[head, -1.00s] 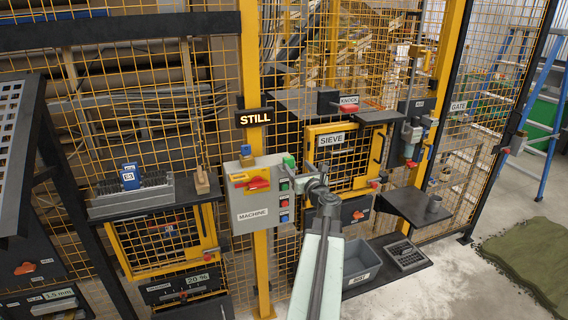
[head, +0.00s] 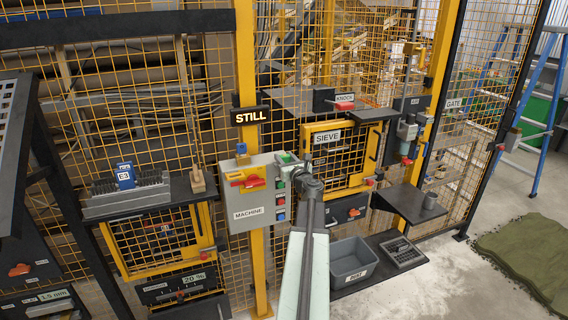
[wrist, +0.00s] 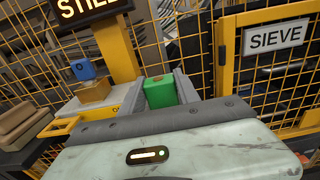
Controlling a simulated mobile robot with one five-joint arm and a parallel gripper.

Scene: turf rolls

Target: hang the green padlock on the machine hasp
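The green padlock (wrist: 160,92) sits between the two grey fingers of my gripper (wrist: 166,90) in the wrist view, with both fingers against its sides. In the head view the green padlock (head: 285,158) shows small at the upper right of the machine box, with my gripper (head: 291,167) at it. The grey box labelled MACHINE (head: 258,213) carries a red and yellow switch (head: 250,181), left of my gripper. The yellow switch plate (wrist: 98,113) also shows in the wrist view. I cannot make out the hasp opening or the padlock's shackle.
A blue piece on a tan block (head: 242,158) stands at the machine box's top. The yellow SIEVE door (head: 342,158) is to the right. Mesh fencing stands behind. A grey bin (head: 352,263) is below right. Open floor lies at the right, beside a green turf piece (head: 530,255).

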